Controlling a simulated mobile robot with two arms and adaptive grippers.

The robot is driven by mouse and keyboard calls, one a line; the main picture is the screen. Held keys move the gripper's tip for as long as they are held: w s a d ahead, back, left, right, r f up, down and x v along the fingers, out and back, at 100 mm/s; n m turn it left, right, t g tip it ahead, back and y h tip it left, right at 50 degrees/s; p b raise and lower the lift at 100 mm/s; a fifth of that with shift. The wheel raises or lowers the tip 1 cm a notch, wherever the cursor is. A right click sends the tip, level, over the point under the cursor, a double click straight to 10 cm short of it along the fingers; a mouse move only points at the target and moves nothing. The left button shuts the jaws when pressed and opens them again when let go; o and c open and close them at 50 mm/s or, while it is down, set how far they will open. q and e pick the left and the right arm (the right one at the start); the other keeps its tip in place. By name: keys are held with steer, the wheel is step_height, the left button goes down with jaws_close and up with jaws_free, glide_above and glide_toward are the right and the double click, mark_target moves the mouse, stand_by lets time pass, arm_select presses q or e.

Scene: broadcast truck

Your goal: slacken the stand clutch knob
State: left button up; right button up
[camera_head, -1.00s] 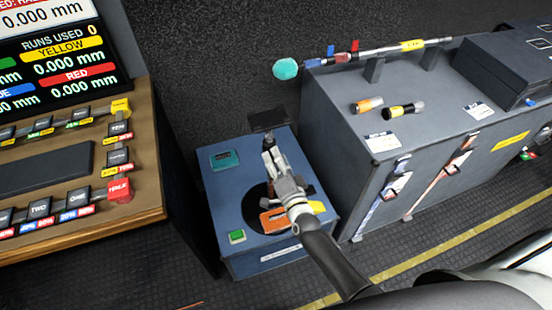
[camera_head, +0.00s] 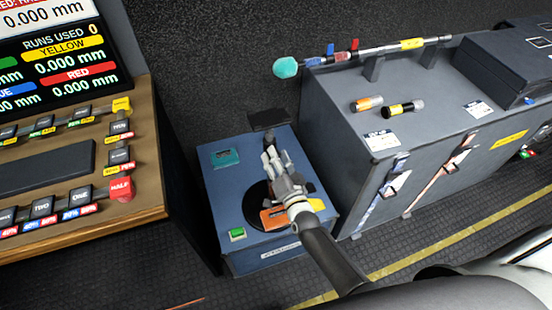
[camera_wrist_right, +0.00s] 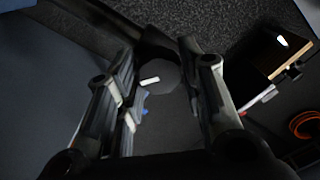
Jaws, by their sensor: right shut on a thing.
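The stand is a blue box (camera_head: 222,190) on the floor, with a black round plate on top. My right gripper (camera_head: 271,158) reaches over it from the lower right and hides much of the plate. In the right wrist view, a dark round knob (camera_wrist_right: 165,72) with a white mark sits between the two fingers. My right gripper (camera_wrist_right: 160,85) is shut on this knob. The knob is hidden behind the gripper in the head view. My left gripper is not in view.
The stand's top has a green button (camera_head: 237,234), a teal display (camera_head: 225,157) and an orange label (camera_head: 273,217). A wooden console (camera_head: 152,190) with keys stands at left. A grey cabinet (camera_head: 350,100) at right carries a boom pole with a teal tip (camera_head: 286,67).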

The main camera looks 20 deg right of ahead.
steer(key=o, duration=1)
steer(key=shift+o, duration=0.2)
steer(key=shift+s, duration=0.1)
steer(key=s, duration=1.2)
steer(key=shift+d, duration=0.25)
steer(key=shift+w, duration=0.1)
steer(key=s+f+n+g+y, duration=0.1)
steer(key=s+f+n+g, duration=0.3)
steer(key=f, duration=0.8)
steer(key=s+f+n+g, duration=0.2)
steer(key=s+f+g, duration=0.2)
steer(key=s+f, duration=0.55)
steer(key=s+d+f+n+g, duration=0.2)
steer(key=s+d+f+g, duration=0.1)
steer(key=s+f, duration=0.6)
steer(key=s+d+f+n+g+h, duration=0.1)
steer(key=s+f+g, duration=0.5)
steer(key=s, duration=0.9)
step_height(320, 180, down, 3)
steer(key=shift+d+f+n+h, duration=0.1)
steer(key=shift+d+n+h, duration=0.2)
steer(key=shift+d+n, duration=0.65)
